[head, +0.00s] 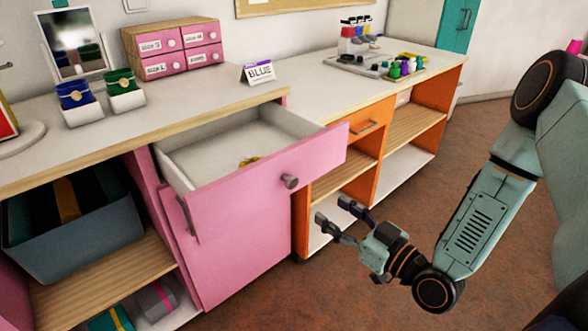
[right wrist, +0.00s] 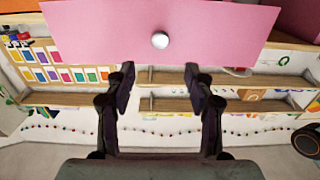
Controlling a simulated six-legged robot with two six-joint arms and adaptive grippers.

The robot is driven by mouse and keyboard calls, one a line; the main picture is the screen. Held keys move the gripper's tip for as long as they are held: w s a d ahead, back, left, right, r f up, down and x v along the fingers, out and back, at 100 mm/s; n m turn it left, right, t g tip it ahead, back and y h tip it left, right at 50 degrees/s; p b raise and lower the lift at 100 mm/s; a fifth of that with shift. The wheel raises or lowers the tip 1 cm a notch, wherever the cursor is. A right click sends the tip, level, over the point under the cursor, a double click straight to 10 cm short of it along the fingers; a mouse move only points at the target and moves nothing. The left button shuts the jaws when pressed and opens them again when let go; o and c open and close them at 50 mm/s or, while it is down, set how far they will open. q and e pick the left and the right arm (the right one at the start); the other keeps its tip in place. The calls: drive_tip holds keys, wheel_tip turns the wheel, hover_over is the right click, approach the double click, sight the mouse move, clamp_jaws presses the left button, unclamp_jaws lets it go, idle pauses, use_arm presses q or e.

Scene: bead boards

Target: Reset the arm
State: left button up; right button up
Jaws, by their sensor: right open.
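My right arm (head: 475,220) comes in from the right in the head view. Its gripper (head: 333,214) is open and empty, in front of the pink cabinet and low beside the open drawer. In the right wrist view the two fingers of the gripper (right wrist: 160,78) stand apart with nothing between them. The pink drawer front (right wrist: 100,30) with its round knob (right wrist: 160,40) shows beyond the fingertips. In the head view the pink drawer (head: 310,165) is pulled out, with a small yellow thing (head: 249,161) inside. My left gripper is not in view.
A grey tray with coloured pieces (head: 375,66) stands farther right. Open floor (head: 300,290) lies below the gripper.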

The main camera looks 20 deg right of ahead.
drive_tip(key=s+a+f+m+g+h, duration=0.1)
drive_tip(key=s+f+m+g+h, duration=0.1)
drive_tip(key=s+f+g, duration=0.35)
drive_tip(key=s+a+f+m+g+h, duration=0.1)
drive_tip(key=s+f+m+g, duration=0.15)
drive_tip(key=f, duration=0.65)
drive_tip(key=s+a+f+g+h, duration=0.1)
drive_tip(key=s+f+g, duration=0.2)
drive_tip(key=s, duration=0.6)
drive_tip(key=s+f+g+h, duration=0.2)
drive_tip(key=s+g, duration=0.4)
drive_tip(key=s, duration=0.4)
drive_tip(key=shift+a+f, duration=0.4)
drive_tip(key=shift+f, duration=0.1)
